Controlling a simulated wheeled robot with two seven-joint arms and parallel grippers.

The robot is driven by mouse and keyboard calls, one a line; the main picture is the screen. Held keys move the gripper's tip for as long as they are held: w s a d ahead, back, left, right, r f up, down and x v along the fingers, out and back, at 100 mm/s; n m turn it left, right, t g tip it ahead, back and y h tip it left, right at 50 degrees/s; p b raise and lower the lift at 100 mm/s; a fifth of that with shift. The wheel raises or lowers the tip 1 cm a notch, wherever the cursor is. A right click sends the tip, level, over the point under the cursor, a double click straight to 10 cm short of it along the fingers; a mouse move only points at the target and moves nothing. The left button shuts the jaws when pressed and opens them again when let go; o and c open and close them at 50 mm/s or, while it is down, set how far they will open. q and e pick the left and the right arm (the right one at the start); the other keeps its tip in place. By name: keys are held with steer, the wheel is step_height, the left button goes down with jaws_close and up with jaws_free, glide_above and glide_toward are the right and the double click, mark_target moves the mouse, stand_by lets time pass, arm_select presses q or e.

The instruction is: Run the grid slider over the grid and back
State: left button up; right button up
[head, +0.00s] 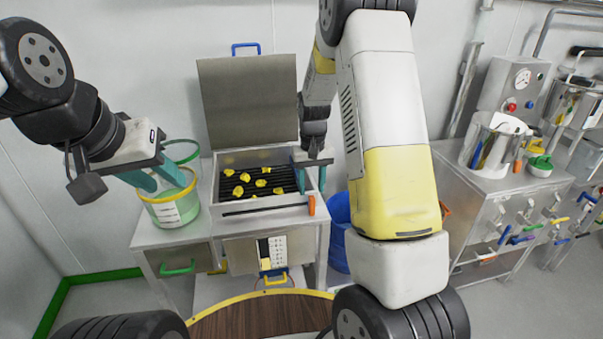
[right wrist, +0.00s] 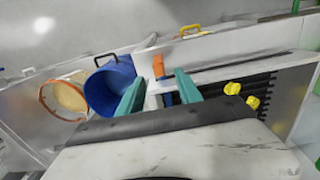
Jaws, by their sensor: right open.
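The grid (head: 283,180) is a set of black bars inside an open metal box, with several yellow lumps on it. The grid slider appears to be the dark bar (head: 262,209) along the box's front edge, with an orange end (head: 311,205) at its right. My right gripper (head: 311,184) is open and empty at the box's right side, above the orange end. In the right wrist view, the orange end (right wrist: 158,66) shows beyond and between the open fingers (right wrist: 160,92), apart from them. My left gripper (head: 166,184) looks open, at the yellow rim of a clear green container (head: 177,212); contact is unclear.
The box's lid (head: 247,100) stands raised behind the grid. A blue drum (head: 338,208) stands on the right of the bench (head: 175,239). A second steel cabinet (head: 476,205) with a pot on top is further right. My right arm hides part of the middle.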

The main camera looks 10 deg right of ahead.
mark_target(311, 204)
step_height(311, 204, down, 7)
steer(key=shift+f, duration=0.2)
stand_by(0.3)
jaws_close()
stand_by(1.4)
steer(key=shift+s+a, duration=0.2)
steer(key=shift+a, duration=6.85)
steer(key=shift+s+a+r, duration=0.1)
steer(key=shift+a, duration=2.9)
steer(key=shift+s+a, duration=0.1)
steer(key=shift+a, duration=2.85)
